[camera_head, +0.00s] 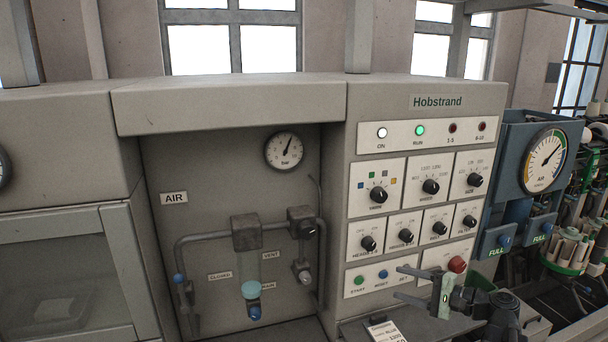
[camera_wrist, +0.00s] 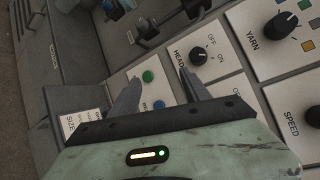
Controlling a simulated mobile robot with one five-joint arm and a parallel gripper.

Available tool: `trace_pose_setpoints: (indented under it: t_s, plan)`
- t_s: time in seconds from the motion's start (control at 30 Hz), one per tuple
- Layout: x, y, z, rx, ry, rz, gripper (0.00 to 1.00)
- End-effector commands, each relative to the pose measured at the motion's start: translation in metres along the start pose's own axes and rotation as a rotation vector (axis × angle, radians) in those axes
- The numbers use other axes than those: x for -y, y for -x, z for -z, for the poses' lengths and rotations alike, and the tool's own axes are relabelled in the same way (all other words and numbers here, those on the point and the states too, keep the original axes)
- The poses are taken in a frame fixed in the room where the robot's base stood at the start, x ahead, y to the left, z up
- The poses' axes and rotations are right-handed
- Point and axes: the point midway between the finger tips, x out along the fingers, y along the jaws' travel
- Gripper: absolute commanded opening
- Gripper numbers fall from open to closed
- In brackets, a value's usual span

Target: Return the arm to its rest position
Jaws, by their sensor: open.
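My gripper (camera_head: 397,282) is at the lower right of the head view, in front of the grey control panel. Its two dark fingers point left and stand apart, with nothing between them. In the wrist view my gripper (camera_wrist: 160,77) shows open and empty too. The green start button (camera_wrist: 148,76) and blue reset button (camera_wrist: 159,104) show between its fingers. The heads knob (camera_wrist: 198,54) is just right of the right finger. I cannot tell if the fingers touch the panel.
The panel's red button (camera_head: 457,264) is just above my gripper. A paper card (camera_head: 386,332) lies on the ledge below. The air recess with a pressure gauge (camera_head: 284,151) and a bowl filter (camera_head: 251,290) is to the left. A blue unit with a large gauge (camera_head: 543,160) stands at right.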

Motion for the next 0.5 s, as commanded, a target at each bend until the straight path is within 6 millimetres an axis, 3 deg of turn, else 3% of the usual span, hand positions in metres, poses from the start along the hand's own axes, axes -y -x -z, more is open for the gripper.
trace_pose_setpoints:
  t_s: [0.03,0.1,0.23,0.3,0.4,0.5]
  plan:
    - [-0.017,-0.04,-0.024,0.054,0.03,-0.083,0.55]
    - [-0.046,-0.084,-0.055,0.116,0.084,-0.212,0.55]
    - [-0.109,-0.146,-0.113,0.222,0.23,-0.475,0.55]
    - [-0.144,-0.166,-0.139,0.271,0.331,-0.625,0.55]
    - [-0.191,-0.174,-0.162,0.321,0.5,-0.853,0.55]
    - [-0.22,-0.159,-0.158,0.331,0.653,-1.059,0.55]
